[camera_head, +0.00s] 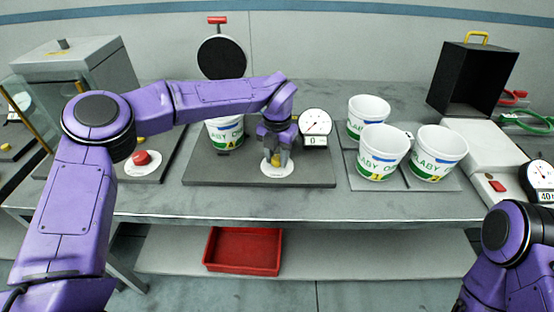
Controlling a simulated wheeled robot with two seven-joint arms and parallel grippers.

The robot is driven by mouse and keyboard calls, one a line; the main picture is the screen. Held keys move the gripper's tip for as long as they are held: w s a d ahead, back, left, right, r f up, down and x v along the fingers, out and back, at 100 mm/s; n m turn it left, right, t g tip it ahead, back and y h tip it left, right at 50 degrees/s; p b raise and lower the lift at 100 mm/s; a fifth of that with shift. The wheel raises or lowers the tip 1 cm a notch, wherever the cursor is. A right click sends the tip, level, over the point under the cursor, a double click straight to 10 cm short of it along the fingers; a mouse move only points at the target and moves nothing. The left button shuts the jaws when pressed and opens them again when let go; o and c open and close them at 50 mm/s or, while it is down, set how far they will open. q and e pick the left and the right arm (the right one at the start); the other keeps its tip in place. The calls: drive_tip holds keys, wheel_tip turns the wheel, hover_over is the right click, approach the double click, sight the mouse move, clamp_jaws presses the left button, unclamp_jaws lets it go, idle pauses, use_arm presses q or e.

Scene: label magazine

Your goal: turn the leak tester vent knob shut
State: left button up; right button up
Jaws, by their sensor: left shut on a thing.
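The vent knob (276,160) is small and yellow and stands on a white disc (277,170) at the front of the dark leak tester base (215,176). My left gripper (277,158) points down and is shut on the knob, hiding much of it. Behind the gripper, a white cup marked A (222,133) stands on the base. A dial gauge (315,123) with a small readout of 0 stands at the base's back right. A round black lid (221,57) with a red handle is raised behind the cup. My right gripper is out of view.
White cups (383,150) stand on a grey plate to the right. A black open box (470,78) and a white device with a red button (497,186) are further right. A red button (141,158) is at left. A red tray (243,250) lies on the lower shelf.

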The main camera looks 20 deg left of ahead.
sight(277, 158)
use_arm(q)
drive_tip(key=shift+s+f+n+b, duration=0.15)
drive_tip(key=shift+n+b, duration=0.15)
drive_tip(key=shift+n, duration=0.3)
drive_tip(key=shift+w+f+n+b, duration=0.15)
drive_tip(key=shift+n+b, duration=0.15)
drive_tip(key=shift+n, duration=0.3)
drive_tip(key=shift+s, duration=0.1)
drive_tip(key=shift+r, duration=0.1)
drive_tip(key=o, duration=1)
drive_tip(key=shift+o, duration=0.2)
drive_tip(key=shift+r, duration=0.1)
wheel_tip(277, 158, up, 10)
drive_tip(key=b, duration=0.1)
drive_tip(key=shift+r, duration=0.2)
